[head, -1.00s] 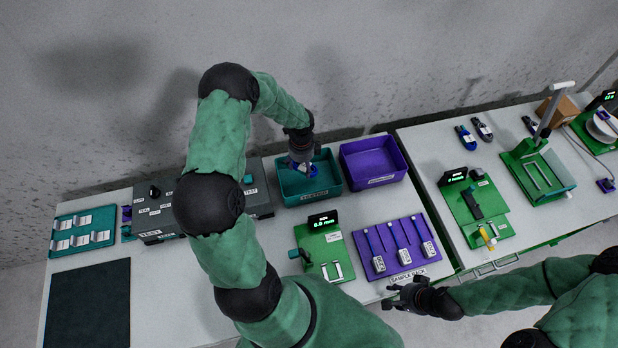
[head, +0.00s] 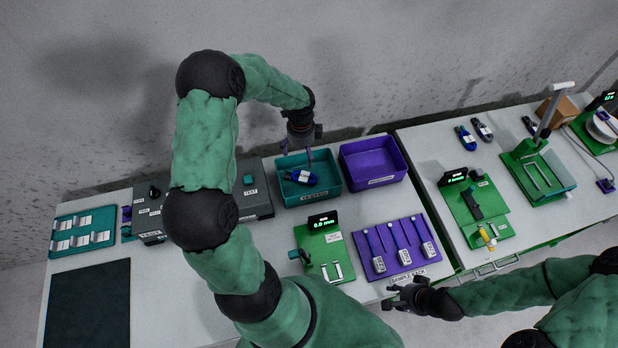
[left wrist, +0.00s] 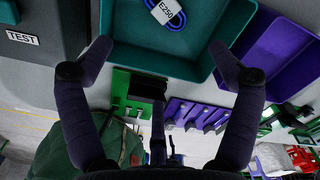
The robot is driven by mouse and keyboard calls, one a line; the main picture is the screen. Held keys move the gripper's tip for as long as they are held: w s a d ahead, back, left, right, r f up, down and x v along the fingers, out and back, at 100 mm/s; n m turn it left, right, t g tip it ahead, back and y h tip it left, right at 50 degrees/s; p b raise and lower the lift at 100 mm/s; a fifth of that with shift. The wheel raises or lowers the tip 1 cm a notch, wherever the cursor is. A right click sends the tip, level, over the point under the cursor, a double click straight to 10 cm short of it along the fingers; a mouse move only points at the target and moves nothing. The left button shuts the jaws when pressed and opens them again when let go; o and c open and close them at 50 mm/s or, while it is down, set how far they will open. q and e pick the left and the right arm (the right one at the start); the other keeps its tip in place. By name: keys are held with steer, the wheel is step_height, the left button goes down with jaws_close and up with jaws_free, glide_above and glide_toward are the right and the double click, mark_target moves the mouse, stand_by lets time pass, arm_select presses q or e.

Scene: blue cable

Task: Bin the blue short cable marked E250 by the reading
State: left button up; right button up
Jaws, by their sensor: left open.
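The blue short cable (head: 299,177) lies in the teal bin (head: 327,189) marked TESTED. In the left wrist view its white tag reads E250 (left wrist: 166,12), and the cable (left wrist: 183,18) rests on the floor of the teal bin (left wrist: 140,60). My left gripper (head: 297,149) is above the teal bin, apart from the cable, with its fingers spread wide and empty. It also shows in the left wrist view (left wrist: 160,60). My right gripper (head: 392,296) is by the table's front edge near the sample rack; its fingers are too small to judge.
A purple bin (head: 372,165) stands right of the teal one. A green gauge (head: 325,248) with a lit display and a purple sample rack (head: 398,245) holding several tagged items stand in front. A grey TEST box (head: 257,201) is left. A second bench (head: 455,150) carries other fixtures.

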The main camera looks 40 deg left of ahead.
arm_select(q)
step_height(320, 180, up, 4)
steer(key=shift+f, duration=0.2)
stand_by(0.5)
